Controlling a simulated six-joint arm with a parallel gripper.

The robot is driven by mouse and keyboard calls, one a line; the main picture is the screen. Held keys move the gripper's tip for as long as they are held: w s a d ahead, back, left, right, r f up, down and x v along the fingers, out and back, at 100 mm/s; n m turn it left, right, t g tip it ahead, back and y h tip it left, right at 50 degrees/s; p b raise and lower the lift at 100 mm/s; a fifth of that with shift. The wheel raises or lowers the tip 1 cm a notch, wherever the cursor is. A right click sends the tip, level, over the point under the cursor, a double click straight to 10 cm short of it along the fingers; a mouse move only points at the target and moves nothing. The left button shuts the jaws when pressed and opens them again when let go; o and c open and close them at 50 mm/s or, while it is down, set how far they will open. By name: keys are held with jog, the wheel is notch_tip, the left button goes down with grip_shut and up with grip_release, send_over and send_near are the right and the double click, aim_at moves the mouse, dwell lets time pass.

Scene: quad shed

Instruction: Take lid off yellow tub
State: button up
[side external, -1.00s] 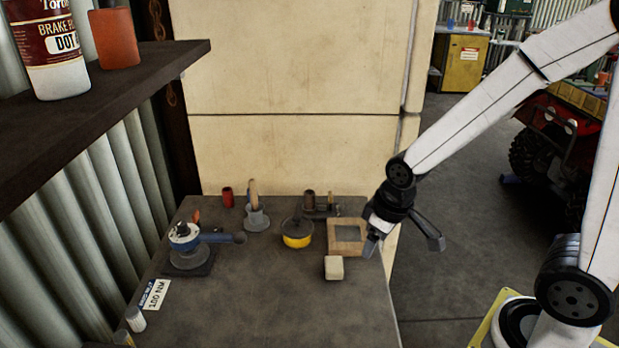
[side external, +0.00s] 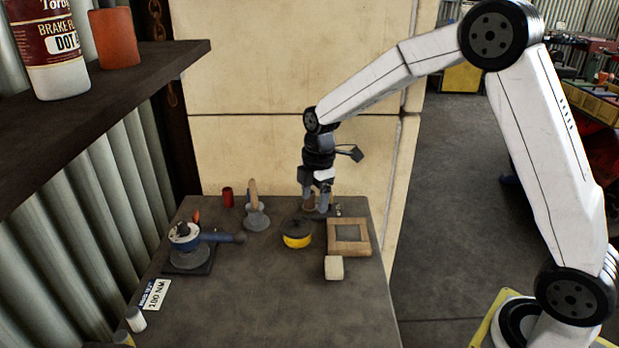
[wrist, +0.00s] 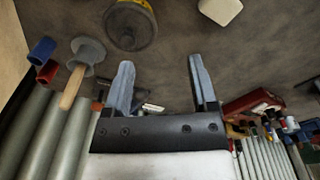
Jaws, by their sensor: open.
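The yellow tub (side external: 297,241) stands on the bench with a dark lid (side external: 296,226) on it. In the wrist view the lid (wrist: 127,28) shows at the top edge, with a strip of the yellow tub (wrist: 151,8) beside it. My gripper (side external: 315,200) points down over the far part of the bench, up and to the right of the tub in the side view. Its two fingers (wrist: 160,62) are apart with nothing held between them. It does not touch the tub or lid.
A wooden frame (side external: 333,238) and a pale block (side external: 334,267) lie right of the tub. A grey tool with a wooden handle (side external: 254,203), a red cylinder (side external: 228,196) and a blue-grey tool (side external: 187,240) are to the left. The front middle of the bench is clear.

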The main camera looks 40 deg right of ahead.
aim_at(297, 216)
jog(key=w+n, duration=0.2)
jog(key=n, duration=0.1)
jog(key=w+n, duration=0.3)
jog(key=shift+w+f+g, duration=0.2)
jog(key=shift+w+g, duration=0.05)
jog(key=shift+g, duration=0.15)
jog(key=shift+s+a+f, duration=0.1)
jog(key=shift+a+f, duration=0.05)
jog(key=shift+f, duration=1.15)
jog(key=shift+s+a+f, duration=0.1)
jog(key=shift+a+f, duration=0.05)
jog(key=shift+f, duration=1.1)
jog(key=shift+s+a+f, duration=0.1)
jog(key=shift+a+f, duration=0.05)
jog(key=shift+f, duration=1.15)
jog(key=shift+w, duration=0.1)
grip_shut()
